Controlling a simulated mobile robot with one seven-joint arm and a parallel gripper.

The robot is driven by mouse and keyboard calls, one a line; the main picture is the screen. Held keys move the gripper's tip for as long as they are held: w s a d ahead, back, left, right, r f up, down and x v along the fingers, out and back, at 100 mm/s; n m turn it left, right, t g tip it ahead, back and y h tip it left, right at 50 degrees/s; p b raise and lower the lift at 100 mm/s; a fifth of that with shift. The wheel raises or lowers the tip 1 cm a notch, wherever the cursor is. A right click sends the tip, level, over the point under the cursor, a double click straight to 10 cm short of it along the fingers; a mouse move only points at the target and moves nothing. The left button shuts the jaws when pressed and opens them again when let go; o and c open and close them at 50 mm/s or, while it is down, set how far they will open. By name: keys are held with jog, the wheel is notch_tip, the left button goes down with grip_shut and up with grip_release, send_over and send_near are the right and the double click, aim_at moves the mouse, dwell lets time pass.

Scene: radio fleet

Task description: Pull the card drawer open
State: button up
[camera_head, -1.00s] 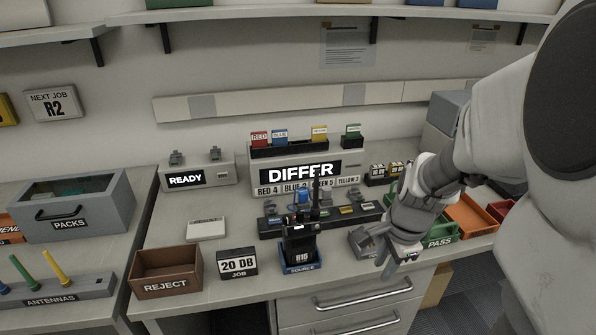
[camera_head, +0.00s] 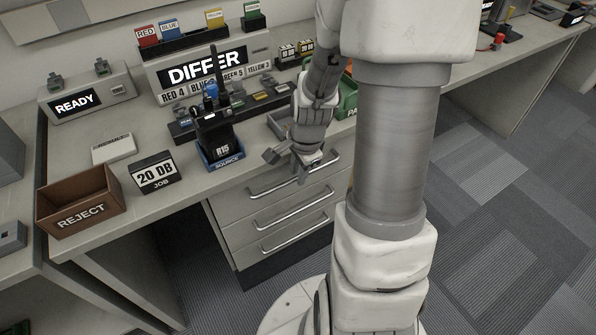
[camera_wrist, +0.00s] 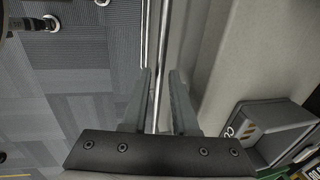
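A grey drawer unit under the desk has a stack of drawers with silver bar handles, all looking shut. I see no card label on them. The top drawer (camera_head: 228,208) has its handle (camera_head: 265,188) close below my gripper (camera_head: 287,164), near the handle's right part. In the wrist view my gripper (camera_wrist: 160,74) points down with its fingers apart. A silver bar (camera_wrist: 162,45) runs between the fingers, with a visible gap to them. A second bar shows to its left. Whether the fingertips reach down to the bar's level I cannot tell.
A grey open box (camera_wrist: 262,118) lies right of my fingers. Carpeted floor in front is free.

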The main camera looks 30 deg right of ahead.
grip_shut()
dwell(1.4)
